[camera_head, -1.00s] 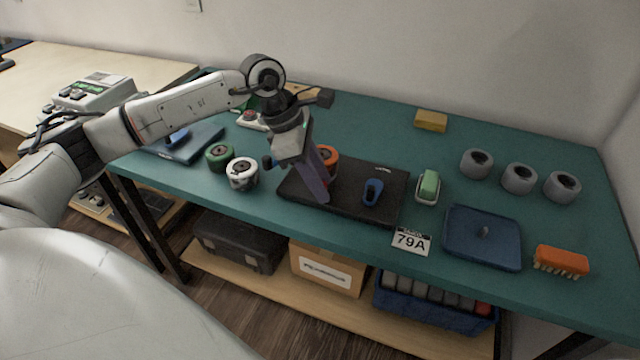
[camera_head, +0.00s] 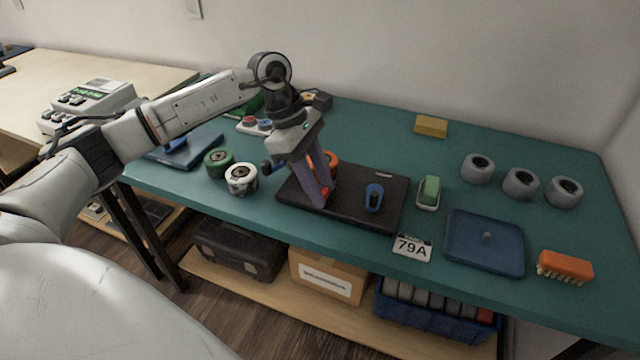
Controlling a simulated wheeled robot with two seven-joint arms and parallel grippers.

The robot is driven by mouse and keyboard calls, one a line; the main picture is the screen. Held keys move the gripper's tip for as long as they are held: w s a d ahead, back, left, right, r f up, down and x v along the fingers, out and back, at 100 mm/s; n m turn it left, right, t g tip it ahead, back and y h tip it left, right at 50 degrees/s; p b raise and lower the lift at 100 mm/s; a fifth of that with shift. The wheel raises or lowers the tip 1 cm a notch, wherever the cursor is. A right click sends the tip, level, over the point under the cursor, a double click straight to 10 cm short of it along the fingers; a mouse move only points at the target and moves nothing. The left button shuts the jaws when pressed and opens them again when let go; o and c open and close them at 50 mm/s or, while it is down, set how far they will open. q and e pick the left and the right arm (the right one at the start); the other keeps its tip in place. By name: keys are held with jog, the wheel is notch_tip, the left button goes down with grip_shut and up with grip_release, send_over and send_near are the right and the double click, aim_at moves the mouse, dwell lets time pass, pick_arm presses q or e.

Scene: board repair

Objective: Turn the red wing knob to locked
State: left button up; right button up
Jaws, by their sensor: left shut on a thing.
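The red wing knob (camera_head: 328,191) shows only as a small red patch at my left gripper's fingertips, on the black board (camera_head: 345,216) at the front of the teal table. My left gripper (camera_head: 322,197) points down and is shut on the knob; its fingers hide most of it, so I cannot tell which way the wings point. A blue wing knob (camera_head: 374,198) stands on the same board to the right. An orange ring-shaped part (camera_head: 331,162) is partly hidden behind the gripper. My right gripper is not in view.
The table's back middle is fairly clear.

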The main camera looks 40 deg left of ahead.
pick_arm(q)
jog(key=shift+r, duration=0.15)
jog(key=o, duration=1)
jog(key=shift+o, duration=0.2)
jog(key=shift+r, duration=0.1)
jog(key=shift+w+a+r+p, duration=0.2)
jog(key=shift+r+p, duration=0.1)
jog(key=shift+r, duration=0.15)
jog(key=p+v, duration=0.4)
jog(key=v, duration=0.2)
jog(key=shift+s+a+r, duration=0.25)
jog(key=shift+s+r, duration=0.05)
jog(key=shift+s, duration=0.1)
jog(key=shift+f, duration=0.1)
